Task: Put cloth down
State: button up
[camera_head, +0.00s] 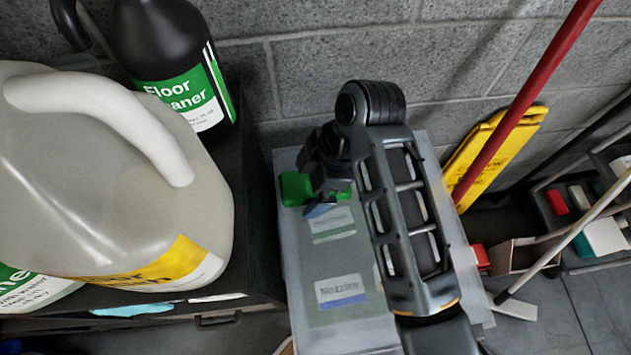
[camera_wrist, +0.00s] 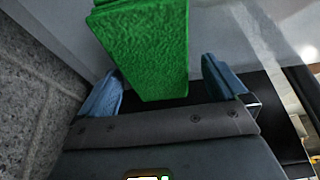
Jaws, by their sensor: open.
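A green, rough-textured folded cloth (camera_head: 295,188) lies at the back left of the grey, translucent lid of a storage box (camera_head: 300,250). In the wrist view the green cloth (camera_wrist: 150,45) shows as a thick block reaching in between my fingers. My gripper (camera_head: 322,205) is low over the lid at the cloth; my arm hides part of the lid. In the wrist view my gripper (camera_wrist: 162,88) is open, with a blue fingertip on each side of the cloth and a visible gap at each side.
A black cabinet with a large jug (camera_head: 120,200) and a black floor cleaner bottle (camera_head: 165,50) stands left. A grey block wall (camera_head: 300,70) is close behind. A red pole (camera_head: 530,95) and yellow folded sign (camera_head: 490,150) stand right. The front lid has a label (camera_head: 340,290).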

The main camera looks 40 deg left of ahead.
aim_at(303, 188)
jog(key=shift+c, duration=0.2)
jog(key=c, duration=1.1)
jog(key=shift+r, duration=0.45)
jog(key=r, duration=0.2)
jog(key=d+r+b, duration=0.1)
jog(key=shift+w+r, duration=0.1)
jog(key=shift+r, duration=0.25)
jog(key=d+r+p, duration=0.5)
jog(key=d+r, duration=0.1)
jog(key=d, duration=0.4)
jog(key=shift+d+r, duration=0.25)
jog(key=shift+d, duration=0.1)
jog(key=shift+w+r, duration=0.1)
